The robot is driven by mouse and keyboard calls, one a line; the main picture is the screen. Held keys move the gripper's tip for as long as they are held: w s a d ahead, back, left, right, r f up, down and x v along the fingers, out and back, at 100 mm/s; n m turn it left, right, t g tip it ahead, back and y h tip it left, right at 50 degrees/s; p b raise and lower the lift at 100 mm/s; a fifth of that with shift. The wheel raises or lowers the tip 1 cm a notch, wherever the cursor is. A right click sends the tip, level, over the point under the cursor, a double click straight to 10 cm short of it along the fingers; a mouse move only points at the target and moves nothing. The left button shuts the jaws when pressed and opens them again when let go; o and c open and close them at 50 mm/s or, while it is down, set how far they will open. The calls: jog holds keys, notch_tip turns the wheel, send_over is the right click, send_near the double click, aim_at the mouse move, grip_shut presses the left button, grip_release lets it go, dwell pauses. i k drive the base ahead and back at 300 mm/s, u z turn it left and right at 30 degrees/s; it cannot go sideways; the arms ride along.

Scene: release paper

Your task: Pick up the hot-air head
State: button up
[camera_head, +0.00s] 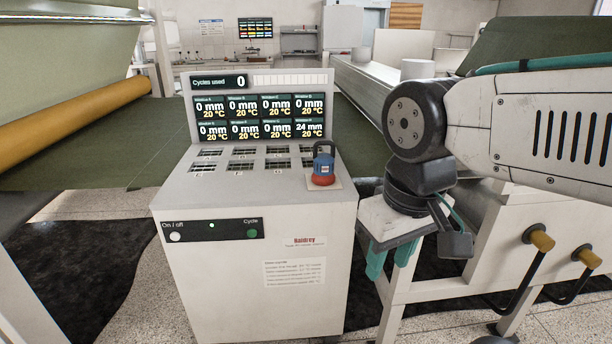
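The likely hot-air head (323,165) is a small blue and red unit with a dark loop handle. It stands upright on a pale square pad at the right of the console's (250,187) sloping top. My gripper (391,262) hangs to the right of the console and lower in the picture than the head, apart from it. Its two teal fingers point down and stand apart, with nothing seen between them. The fingers are partly hidden by the gripper's own body.
The console has a display panel (260,112) at its back, rows of slots on top and buttons on its front. A white machine frame with yellow-handled cranks (541,240) stands at the right. A yellow roller (75,110) and green sheet are at the left.

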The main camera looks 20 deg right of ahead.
aim_at(323, 175)
jog(key=u, duration=0.35)
jog(key=i, duration=0.75)
jog(key=z, duration=2.05)
